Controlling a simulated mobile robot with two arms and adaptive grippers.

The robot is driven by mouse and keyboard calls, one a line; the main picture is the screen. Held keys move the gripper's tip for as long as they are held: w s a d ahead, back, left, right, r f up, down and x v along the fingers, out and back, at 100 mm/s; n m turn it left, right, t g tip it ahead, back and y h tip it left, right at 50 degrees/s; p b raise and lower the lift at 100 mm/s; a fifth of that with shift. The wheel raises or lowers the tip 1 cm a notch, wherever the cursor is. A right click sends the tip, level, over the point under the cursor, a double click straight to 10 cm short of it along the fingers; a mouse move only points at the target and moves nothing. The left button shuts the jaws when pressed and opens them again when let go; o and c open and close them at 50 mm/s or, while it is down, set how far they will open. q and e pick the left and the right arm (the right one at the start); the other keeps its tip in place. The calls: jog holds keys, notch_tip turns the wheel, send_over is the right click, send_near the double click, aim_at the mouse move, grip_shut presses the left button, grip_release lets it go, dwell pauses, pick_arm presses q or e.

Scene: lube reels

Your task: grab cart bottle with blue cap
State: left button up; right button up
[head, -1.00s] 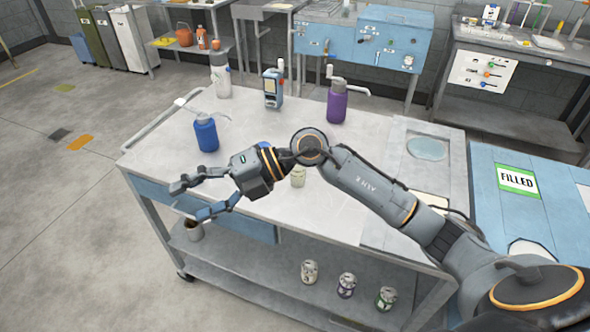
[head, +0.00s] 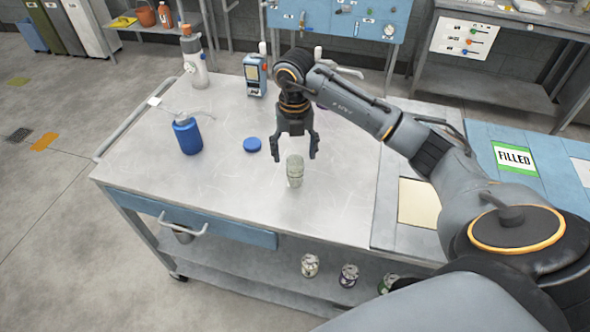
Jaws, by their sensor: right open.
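My right gripper (head: 296,157) points down over the cart top (head: 235,195), open, its fingers apart around or just above a small pale, greenish clear jar (head: 295,172). I cannot tell whether the fingers touch the jar. A flat round blue cap or disc (head: 252,145) lies on the cart to the left of the gripper, apart from any bottle. A blue bottle (head: 187,137) with a pale spout on top stands farther left. A white bottle with a grey and orange top (head: 194,62) stands at the back left. My left gripper is not seen.
A purple item (head: 321,106) is mostly hidden behind my right arm. Several small jars (head: 310,265) stand on the lower shelf. The cart's front left top is clear.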

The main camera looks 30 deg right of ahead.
aim_at(296, 164)
jog(key=f, duration=0.1)
jog(key=f+p, duration=0.1)
jog(key=f, duration=0.1)
jog(key=shift+w+d, duration=0.2)
jog(key=shift+w, duration=0.05)
jog(key=f, duration=0.1)
jog(key=f+p, duration=0.1)
jog(key=shift+w+d+f, duration=0.1)
jog(key=shift+d+f, duration=0.1)
jog(key=shift+f, duration=0.15)
jog(key=shift+w+f, duration=0.1)
jog(key=shift+f, duration=0.45)
jog(key=c, duration=1)
jog(key=shift+c, duration=1.2)
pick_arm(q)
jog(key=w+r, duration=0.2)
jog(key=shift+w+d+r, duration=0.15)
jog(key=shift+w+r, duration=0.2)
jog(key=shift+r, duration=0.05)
pick_arm(e)
jog(key=shift+r, duration=0.1)
